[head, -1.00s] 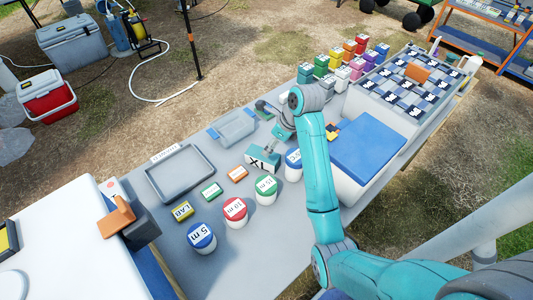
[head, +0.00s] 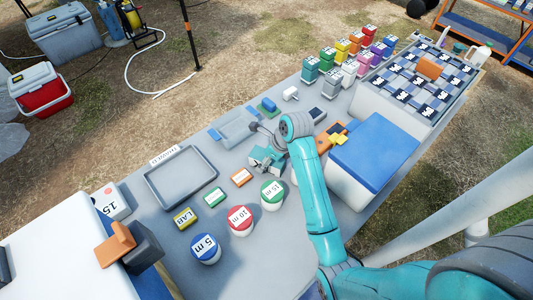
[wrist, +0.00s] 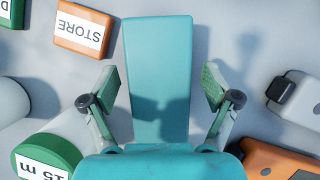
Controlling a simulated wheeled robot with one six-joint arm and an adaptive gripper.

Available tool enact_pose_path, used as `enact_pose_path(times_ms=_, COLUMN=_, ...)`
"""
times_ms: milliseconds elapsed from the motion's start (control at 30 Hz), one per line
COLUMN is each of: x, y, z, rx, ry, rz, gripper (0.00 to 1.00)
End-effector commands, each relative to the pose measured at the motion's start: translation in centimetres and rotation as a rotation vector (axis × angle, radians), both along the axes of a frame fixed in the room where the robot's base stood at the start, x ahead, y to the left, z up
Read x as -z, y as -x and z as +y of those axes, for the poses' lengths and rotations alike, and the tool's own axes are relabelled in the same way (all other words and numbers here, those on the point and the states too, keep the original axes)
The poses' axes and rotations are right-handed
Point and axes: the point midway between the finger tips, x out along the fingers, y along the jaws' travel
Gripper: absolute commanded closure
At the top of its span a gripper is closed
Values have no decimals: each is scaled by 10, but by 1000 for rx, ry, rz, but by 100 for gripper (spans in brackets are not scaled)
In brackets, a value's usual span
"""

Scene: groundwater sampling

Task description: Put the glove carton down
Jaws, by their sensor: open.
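The glove carton is a teal box (wrist: 158,70) in the middle of the wrist view, lying lengthwise between my fingers. It appears to rest on the grey table. In the head view a small teal part of it (head: 262,167) shows under my wrist, and the rest is hidden. My gripper (wrist: 160,92) is open, one finger on each side of the carton, with gaps visible on both sides. In the head view my gripper (head: 268,158) is low over the table's middle, partly hidden by my arm.
A STORE block (wrist: 83,28) and a green-lidded 15 m jar (wrist: 45,160) lie left of the carton. An orange-and-black device (wrist: 275,160) is at lower right. A grey tray (head: 154,190) and a blue-lidded cooler (head: 374,150) flank the area.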

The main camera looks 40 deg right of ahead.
Motion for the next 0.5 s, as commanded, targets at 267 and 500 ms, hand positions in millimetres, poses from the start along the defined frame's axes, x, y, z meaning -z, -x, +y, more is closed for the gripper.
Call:
enact_pose_path(times_ms=267, x=14, y=6, z=9, rx=4, ry=1, rz=0, gripper=12)
enact_pose_path(times_ms=500, x=14, y=5, z=8, rx=4, ry=0, rz=0, gripper=12)
